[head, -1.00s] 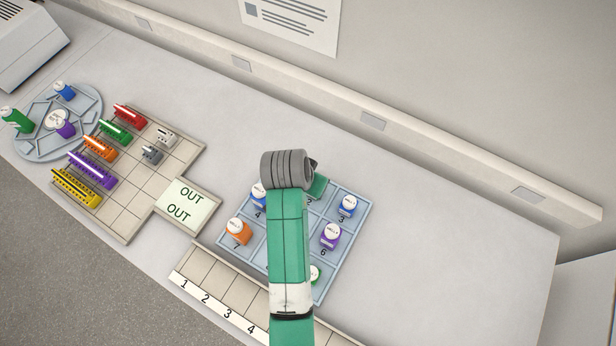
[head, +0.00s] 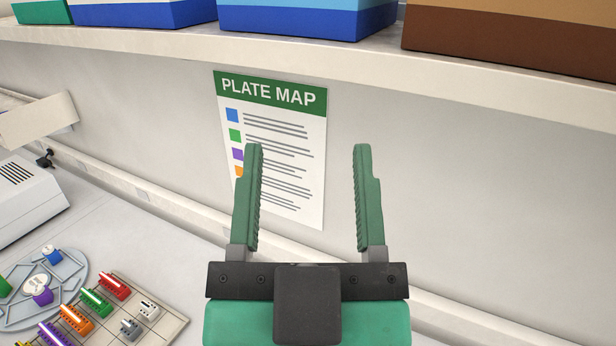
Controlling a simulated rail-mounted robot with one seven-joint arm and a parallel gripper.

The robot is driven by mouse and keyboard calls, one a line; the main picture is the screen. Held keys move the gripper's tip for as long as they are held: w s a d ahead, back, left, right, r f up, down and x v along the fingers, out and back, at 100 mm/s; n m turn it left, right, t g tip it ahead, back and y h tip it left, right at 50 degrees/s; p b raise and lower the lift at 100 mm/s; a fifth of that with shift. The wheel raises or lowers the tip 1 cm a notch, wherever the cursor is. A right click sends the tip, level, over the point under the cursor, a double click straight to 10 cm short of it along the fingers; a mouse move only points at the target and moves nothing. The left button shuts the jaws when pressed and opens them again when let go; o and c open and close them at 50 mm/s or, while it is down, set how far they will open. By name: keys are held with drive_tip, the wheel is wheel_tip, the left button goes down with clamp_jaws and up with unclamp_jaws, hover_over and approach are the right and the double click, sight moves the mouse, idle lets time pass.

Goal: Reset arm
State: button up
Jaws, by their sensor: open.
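My gripper (head: 308,195) is raised in the middle of the head view, its two green toothed fingers pointing up and spread wide. It is open, with nothing between the fingers. It is in front of the wall, and its left finger overlaps the plate map poster (head: 268,106). The black palm and green wrist fill the bottom middle and hide the part of the bench behind them.
A white device (head: 25,195) stands at far left. A shelf (head: 330,50) with boxes runs across the top.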

drive_tip(key=shift+s+r+t, duration=0.3)
drive_tip(key=shift+s+r, duration=0.3)
drive_tip(key=shift+s, duration=0.2)
